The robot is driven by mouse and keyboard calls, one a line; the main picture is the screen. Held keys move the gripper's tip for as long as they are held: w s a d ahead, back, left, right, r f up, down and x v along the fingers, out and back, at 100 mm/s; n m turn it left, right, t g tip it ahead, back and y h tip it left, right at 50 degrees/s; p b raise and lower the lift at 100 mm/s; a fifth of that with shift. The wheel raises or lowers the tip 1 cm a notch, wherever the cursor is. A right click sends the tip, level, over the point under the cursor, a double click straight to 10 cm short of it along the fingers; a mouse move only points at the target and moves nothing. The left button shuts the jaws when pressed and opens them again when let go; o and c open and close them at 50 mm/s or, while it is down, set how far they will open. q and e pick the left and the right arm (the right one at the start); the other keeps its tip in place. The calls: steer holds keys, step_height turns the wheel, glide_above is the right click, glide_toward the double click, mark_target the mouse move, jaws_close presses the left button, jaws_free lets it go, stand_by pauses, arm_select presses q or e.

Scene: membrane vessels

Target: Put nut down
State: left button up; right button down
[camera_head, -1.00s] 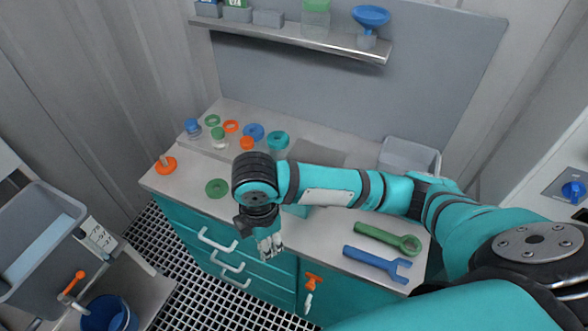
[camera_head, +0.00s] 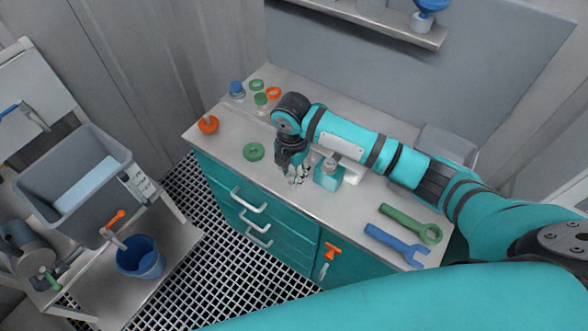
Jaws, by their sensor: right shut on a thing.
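A green ring, perhaps a nut (camera_head: 254,151), lies flat on the counter left of the gripper. An orange ring-shaped piece (camera_head: 208,124) with a peg is at the counter's left end. My left gripper is not in view.
Blue-capped (camera_head: 237,90) and green-capped (camera_head: 261,100) jars stand at the back left. A green wrench (camera_head: 410,223) and a blue wrench (camera_head: 397,245) lie at the right front. A grey bin (camera_head: 447,146) is behind my right arm.

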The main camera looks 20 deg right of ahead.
mark_target(293, 175)
steer(key=shift+w+d, duration=0.35)
steer(key=shift+w, duration=0.35)
steer(key=shift+w+d+f+p, duration=0.15)
steer(key=shift+w+f+p, duration=0.1)
steer(key=shift+p, duration=0.1)
step_height(293, 175, down, 2)
steer(key=shift+f+p, duration=0.2)
steer(key=shift+p, duration=0.25)
steer(key=shift+f, duration=0.4)
steer(key=shift+f, duration=0.15)
steer(key=c, duration=1)
jaws_free()
